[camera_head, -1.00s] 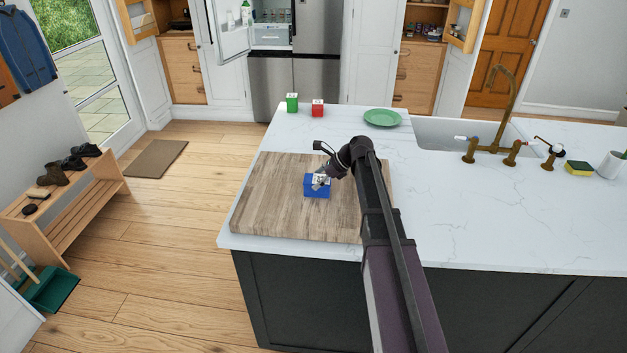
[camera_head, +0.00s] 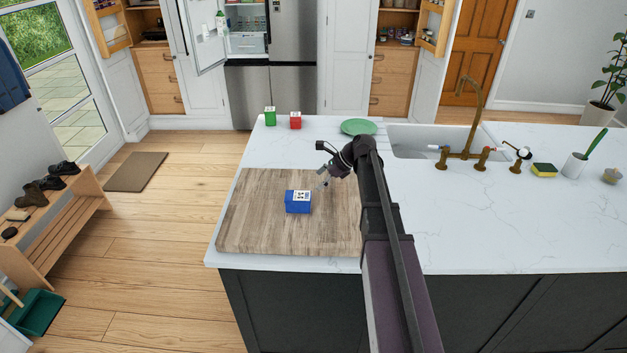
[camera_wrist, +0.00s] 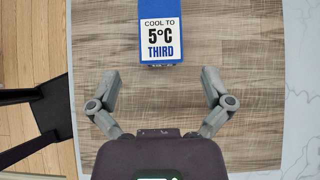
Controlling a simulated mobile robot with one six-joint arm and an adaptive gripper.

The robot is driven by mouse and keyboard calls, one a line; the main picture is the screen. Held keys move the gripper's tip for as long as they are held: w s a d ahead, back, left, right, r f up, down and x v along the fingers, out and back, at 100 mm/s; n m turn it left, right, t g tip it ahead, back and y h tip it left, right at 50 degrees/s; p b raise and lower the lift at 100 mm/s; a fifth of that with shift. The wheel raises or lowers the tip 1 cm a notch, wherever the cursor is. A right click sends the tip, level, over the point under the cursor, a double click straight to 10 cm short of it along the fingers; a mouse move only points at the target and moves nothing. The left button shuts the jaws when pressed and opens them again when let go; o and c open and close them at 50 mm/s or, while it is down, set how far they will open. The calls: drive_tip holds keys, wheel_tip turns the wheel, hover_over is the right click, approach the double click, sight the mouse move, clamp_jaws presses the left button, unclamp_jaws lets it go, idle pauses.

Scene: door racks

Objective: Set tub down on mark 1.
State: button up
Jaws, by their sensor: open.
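A blue tub (camera_head: 298,202) with a white label on top stands upright on the wooden board. In the wrist view the blue tub (camera_wrist: 160,45) is cut off by the top edge, and its label reads "COOL TO 5°C THIRD". My gripper (camera_head: 325,181) is just to the right of and behind the tub, apart from it. In the wrist view my gripper (camera_wrist: 160,76) is open and empty, its fingers spread wide below the tub. I cannot make out a mark numbered 1 in either view.
The wooden board (camera_head: 250,225) lies at the left end of the white counter (camera_head: 500,225). The sink (camera_head: 415,143) and brass taps are to the right. The board's left part is clear.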

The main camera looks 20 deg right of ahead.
drive_tip(key=shift+d+r, duration=0.15)
drive_tip(key=shift+s, duration=0.1)
idle(0.5)
drive_tip(key=s+a+f+n+h, duration=0.1)
drive_tip(key=s+a+n, duration=0.1)
drive_tip(key=s+n, duration=0.1)
drive_tip(key=s+a+f+n+g+h, duration=0.1)
drive_tip(key=s+a+n, duration=0.1)
drive_tip(key=s+n, duration=0.2)
drive_tip(key=s+a+f+n+g+h, duration=0.1)
drive_tip(key=s+a+f+n+h, duration=0.1)
drive_tip(key=s, duration=0.4)
drive_tip(key=shift+s+a+f+n, duration=0.15)
drive_tip(key=shift+a+n, duration=0.4)
drive_tip(key=shift+n, duration=0.55)
drive_tip(key=s+a+f+n+h, duration=0.1)
drive_tip(key=s+n+h, duration=0.3)
drive_tip(key=s+n, duration=0.6)
drive_tip(key=shift+s+a+g+h, duration=0.15)
drive_tip(key=shift+s+g+h, duration=0.2)
drive_tip(key=shift+s, duration=0.2)
drive_tip(key=shift+f, duration=0.1)
